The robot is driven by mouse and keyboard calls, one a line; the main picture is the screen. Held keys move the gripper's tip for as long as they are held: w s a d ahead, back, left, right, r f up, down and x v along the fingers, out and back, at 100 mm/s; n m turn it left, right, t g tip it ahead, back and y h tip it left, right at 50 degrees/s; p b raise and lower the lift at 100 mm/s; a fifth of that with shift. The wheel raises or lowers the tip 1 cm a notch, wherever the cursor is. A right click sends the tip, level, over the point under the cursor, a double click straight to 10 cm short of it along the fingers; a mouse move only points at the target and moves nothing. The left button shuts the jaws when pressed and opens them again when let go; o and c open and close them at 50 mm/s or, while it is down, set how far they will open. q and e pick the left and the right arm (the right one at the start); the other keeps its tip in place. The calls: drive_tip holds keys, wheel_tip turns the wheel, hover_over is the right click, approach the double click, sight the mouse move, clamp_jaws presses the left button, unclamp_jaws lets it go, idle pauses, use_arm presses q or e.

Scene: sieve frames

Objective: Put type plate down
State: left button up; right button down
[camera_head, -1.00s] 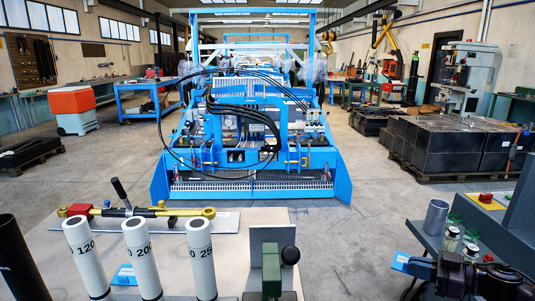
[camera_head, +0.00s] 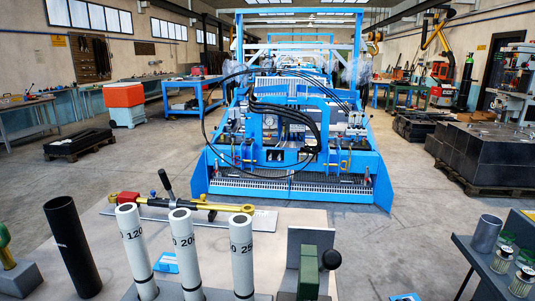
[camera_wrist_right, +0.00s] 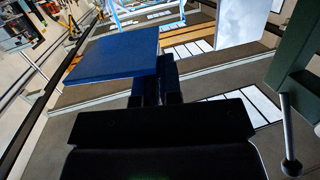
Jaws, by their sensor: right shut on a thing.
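In the right wrist view my right gripper (camera_wrist_right: 158,90) is shut on a flat blue type plate (camera_wrist_right: 115,56) by its edge. The plate is held out beyond the fingers, over darker surfaces and white markings. In the head view a corner of this plate (camera_head: 405,297) shows at the bottom edge, and the gripper itself is out of frame. A second small blue plate (camera_head: 166,262) lies on the table behind the white tubes. My left gripper is in neither view.
White numbered tubes (camera_head: 186,250) and a black tube (camera_head: 72,245) stand on the light table (camera_head: 110,245). A yellow and red cylinder (camera_head: 190,202) lies behind them. A bracket with a green clamp (camera_head: 309,270) is at front right. A grey side table (camera_head: 480,265) holds jars and a metal cup.

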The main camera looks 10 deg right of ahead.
drive_tip(key=s+a+r, duration=0.1)
drive_tip(key=a+r, duration=0.2)
drive_tip(key=a, duration=0.9)
drive_tip(key=shift+s+a+r, duration=0.2)
drive_tip(key=shift+a+r, duration=0.15)
drive_tip(key=shift+f, duration=0.1)
